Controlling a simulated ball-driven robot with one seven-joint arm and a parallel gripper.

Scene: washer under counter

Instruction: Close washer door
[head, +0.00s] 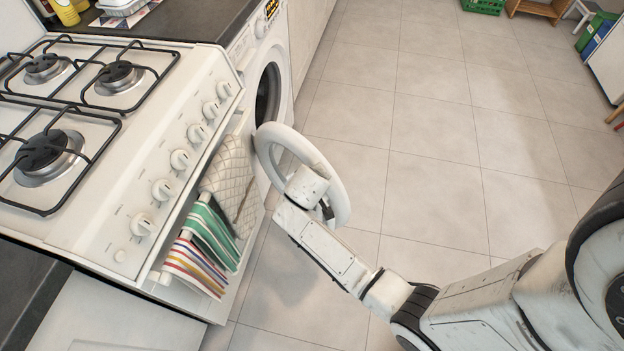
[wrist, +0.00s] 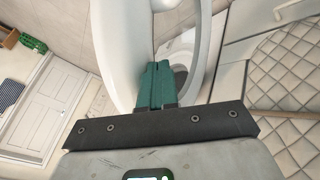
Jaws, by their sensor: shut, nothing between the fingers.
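The washer (head: 285,48) stands under the counter beyond the stove. Its dark round opening (head: 266,95) is exposed. The round white washer door (head: 318,160) is open and swung out toward the stove side. My gripper (head: 327,210) is at the door's near lower rim in the head view, with its fingertips mostly hidden there. In the wrist view the teal fingers (wrist: 155,84) are together and empty. They lie in front of the door ring (wrist: 124,50), over its inner edge. I cannot tell whether they touch it.
The white stove (head: 180,140) is close on the left, with a checked cloth (head: 232,180), a green striped towel (head: 212,232) and another striped towel (head: 195,268) on its front rail. The tiled floor (head: 440,120) to the right is clear. A green crate (head: 482,5) is far off.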

